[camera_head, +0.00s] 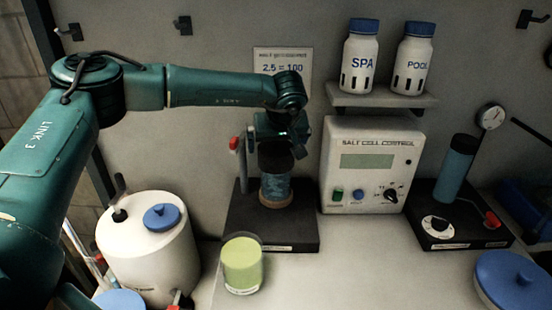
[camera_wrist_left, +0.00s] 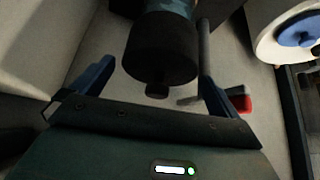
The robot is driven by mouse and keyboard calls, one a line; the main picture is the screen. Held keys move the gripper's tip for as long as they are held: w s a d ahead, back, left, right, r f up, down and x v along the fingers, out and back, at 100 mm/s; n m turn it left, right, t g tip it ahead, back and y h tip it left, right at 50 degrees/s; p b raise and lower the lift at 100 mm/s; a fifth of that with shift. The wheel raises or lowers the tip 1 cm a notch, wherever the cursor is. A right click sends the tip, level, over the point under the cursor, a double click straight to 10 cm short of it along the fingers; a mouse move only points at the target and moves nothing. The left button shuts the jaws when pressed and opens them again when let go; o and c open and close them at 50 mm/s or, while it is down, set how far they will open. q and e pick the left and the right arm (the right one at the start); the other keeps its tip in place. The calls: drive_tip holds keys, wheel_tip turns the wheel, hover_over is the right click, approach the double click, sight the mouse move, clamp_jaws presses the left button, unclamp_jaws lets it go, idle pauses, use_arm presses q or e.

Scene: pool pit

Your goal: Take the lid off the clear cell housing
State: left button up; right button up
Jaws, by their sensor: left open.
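The clear cell housing (camera_head: 277,188) stands upright on a black base (camera_head: 245,232) in the head view, with bluish contents and a tan ring at its foot. Its black lid (camera_head: 274,157) is on top; in the left wrist view the lid (camera_wrist_left: 160,50) shows large, with a small knob (camera_wrist_left: 157,90). My left gripper (camera_head: 279,138) is just above the lid and partly hides it. In the left wrist view its blue fingers are apart, one on each side of the lid, with gaps visible. My right gripper is in neither view.
A red-tipped grey handle (camera_head: 235,145) stands close left of the housing. A salt cell control box (camera_head: 366,165) is to the right. A beaker of green liquid (camera_head: 242,265) is in front, and a white tank (camera_head: 150,250) is at left.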

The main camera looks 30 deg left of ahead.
use_arm(q)
drive_tip(key=x, duration=0.2)
drive_tip(key=shift+w+f+b, duration=0.1)
drive_tip(key=shift+f+b, duration=0.2)
drive_tip(key=shift+b, duration=0.05)
drive_tip(key=shift+r, duration=0.1)
drive_tip(key=c, duration=0.9)
